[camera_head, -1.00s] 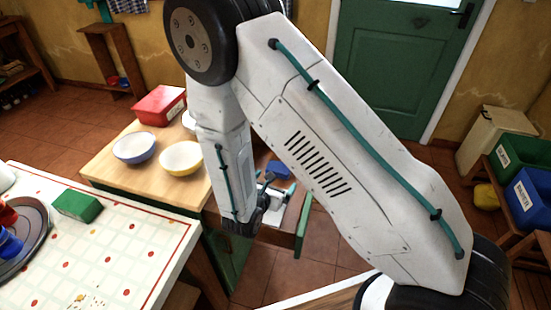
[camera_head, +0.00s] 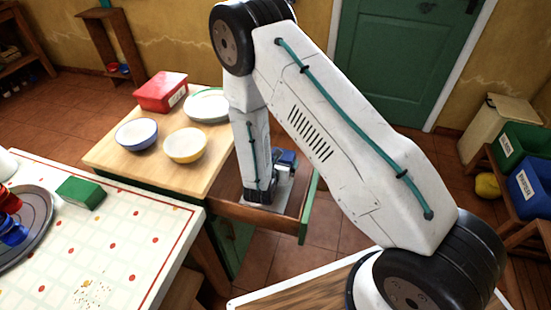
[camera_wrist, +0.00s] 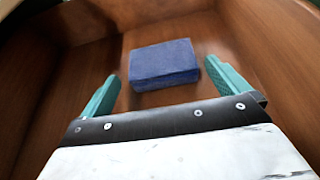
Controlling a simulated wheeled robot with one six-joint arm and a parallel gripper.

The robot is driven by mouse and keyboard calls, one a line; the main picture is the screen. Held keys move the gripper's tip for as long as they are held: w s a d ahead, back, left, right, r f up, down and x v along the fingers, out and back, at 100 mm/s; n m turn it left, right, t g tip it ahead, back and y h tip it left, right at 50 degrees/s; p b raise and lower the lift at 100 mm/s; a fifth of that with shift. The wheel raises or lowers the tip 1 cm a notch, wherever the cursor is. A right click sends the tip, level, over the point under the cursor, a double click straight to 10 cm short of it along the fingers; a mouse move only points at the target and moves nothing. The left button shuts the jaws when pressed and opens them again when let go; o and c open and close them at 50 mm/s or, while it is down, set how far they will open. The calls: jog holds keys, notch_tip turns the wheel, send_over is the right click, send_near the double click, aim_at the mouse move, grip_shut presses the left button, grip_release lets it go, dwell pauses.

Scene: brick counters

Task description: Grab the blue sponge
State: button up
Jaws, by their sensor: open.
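The blue sponge (camera_wrist: 164,64) lies flat on the bottom of a wooden drawer (camera_wrist: 75,62) in the wrist view. In the head view, my arm reaches down into the open drawer (camera_head: 285,222) and hides much of the inside.
The drawer walls stand close around my gripper. The wooden counter (camera_head: 115,166) holds a blue bowl (camera_head: 137,134), a yellow bowl (camera_head: 185,146), a red box (camera_head: 161,91) and plates (camera_head: 207,104). A green sponge-like block (camera_head: 81,192) lies on the spotted table (camera_head: 105,245) at left.

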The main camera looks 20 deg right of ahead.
jog(key=shift+x, duration=0.95)
jog(key=c, duration=0.9)
jog(key=shift+r, duration=0.15)
